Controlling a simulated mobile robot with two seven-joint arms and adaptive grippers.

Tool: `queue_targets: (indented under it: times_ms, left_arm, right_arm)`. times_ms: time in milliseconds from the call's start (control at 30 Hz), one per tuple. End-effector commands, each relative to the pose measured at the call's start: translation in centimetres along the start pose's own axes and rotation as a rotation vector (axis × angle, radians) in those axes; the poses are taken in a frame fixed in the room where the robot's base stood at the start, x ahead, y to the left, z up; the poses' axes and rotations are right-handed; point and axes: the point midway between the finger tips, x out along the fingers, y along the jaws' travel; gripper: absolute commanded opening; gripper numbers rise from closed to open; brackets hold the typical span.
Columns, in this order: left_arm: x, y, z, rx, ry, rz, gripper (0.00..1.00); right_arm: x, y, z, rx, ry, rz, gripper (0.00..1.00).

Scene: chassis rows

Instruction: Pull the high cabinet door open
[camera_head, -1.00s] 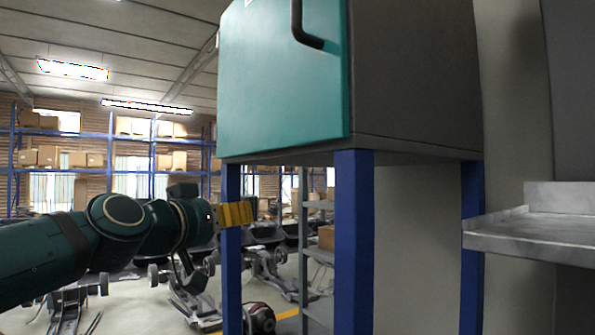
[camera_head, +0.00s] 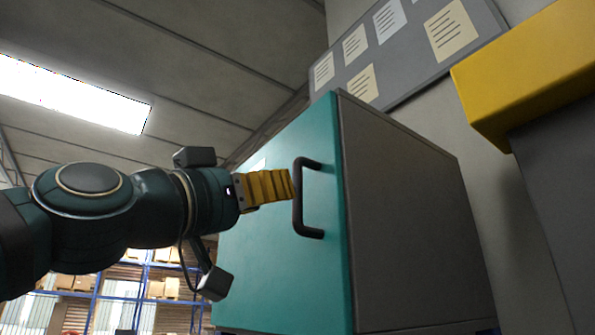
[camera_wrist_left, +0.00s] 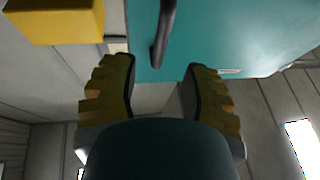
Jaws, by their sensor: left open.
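The high cabinet (camera_head: 405,215) has a grey body and a teal door (camera_head: 270,270), which sits shut against its front. A dark, bar-shaped handle (camera_head: 299,205) stands upright near the door's right edge. My left gripper (camera_head: 289,184) comes in from the left, with its yellow fingers level with the handle and overlapping it in the picture. In the left wrist view the gripper (camera_wrist_left: 160,65) is open, and the handle (camera_wrist_left: 163,35) lies between the lines of its fingertips. I cannot tell whether they touch. My right gripper is not in view.
A yellow beam or box edge (camera_head: 520,80) juts in at the upper right. A grey board with papers (camera_head: 400,45) hangs on the wall above the cabinet. Blue shelving with boxes (camera_head: 140,285) stands far behind at lower left.

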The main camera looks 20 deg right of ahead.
Motion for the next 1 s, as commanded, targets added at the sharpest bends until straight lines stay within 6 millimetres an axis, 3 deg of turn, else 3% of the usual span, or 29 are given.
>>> queue_targets:
  times_ms: [200,400,867,900,1000]
  left_arm:
    - [4.0,0.1,-0.3,-0.002,-0.001,0.003,0.46]
    - [6.3,0.0,-0.1,-0.002,-0.002,0.001,0.46]
    - [7.2,0.0,0.1,0.000,0.000,-0.001,0.46]
    - [7.2,0.0,0.1,0.000,0.000,-0.001,0.41]
    - [7.2,0.0,0.1,0.000,0.000,-0.001,0.06]
  right_arm:
    - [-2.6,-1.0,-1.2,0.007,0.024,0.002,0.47]
    - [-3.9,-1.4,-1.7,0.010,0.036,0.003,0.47]
    - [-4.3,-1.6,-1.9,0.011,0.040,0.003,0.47]
    - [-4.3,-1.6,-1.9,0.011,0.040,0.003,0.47]
    - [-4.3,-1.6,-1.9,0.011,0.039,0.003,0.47]
